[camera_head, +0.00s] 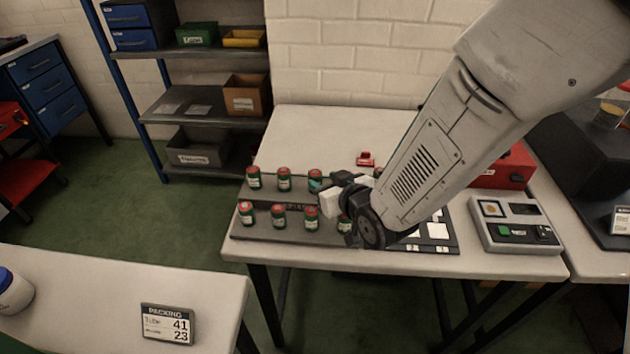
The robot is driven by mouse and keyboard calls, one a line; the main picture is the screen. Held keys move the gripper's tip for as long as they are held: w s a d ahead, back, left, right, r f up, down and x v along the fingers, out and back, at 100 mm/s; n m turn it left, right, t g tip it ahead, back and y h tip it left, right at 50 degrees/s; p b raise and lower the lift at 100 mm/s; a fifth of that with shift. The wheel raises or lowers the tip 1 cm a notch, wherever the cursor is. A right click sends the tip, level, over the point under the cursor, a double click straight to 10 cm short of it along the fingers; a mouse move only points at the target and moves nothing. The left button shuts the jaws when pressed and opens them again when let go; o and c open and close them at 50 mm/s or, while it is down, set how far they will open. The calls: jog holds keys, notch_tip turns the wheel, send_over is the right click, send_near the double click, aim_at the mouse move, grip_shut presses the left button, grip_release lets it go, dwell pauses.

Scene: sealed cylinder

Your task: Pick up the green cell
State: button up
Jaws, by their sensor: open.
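Another front-row cell (344,225) is partly hidden by my gripper. My gripper (335,199) is open over the tray's middle, beside these cells. I cannot tell which single cell is meant. My arm hides part of the tray's right side.
A nearer table (90,300) holds a packing sign (167,324). The table's back left is clear.

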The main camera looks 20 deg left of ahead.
aim_at(319, 178)
jog(key=x, duration=0.4)
jog(key=c, duration=0.8)
jog(key=shift+o, duration=0.2)
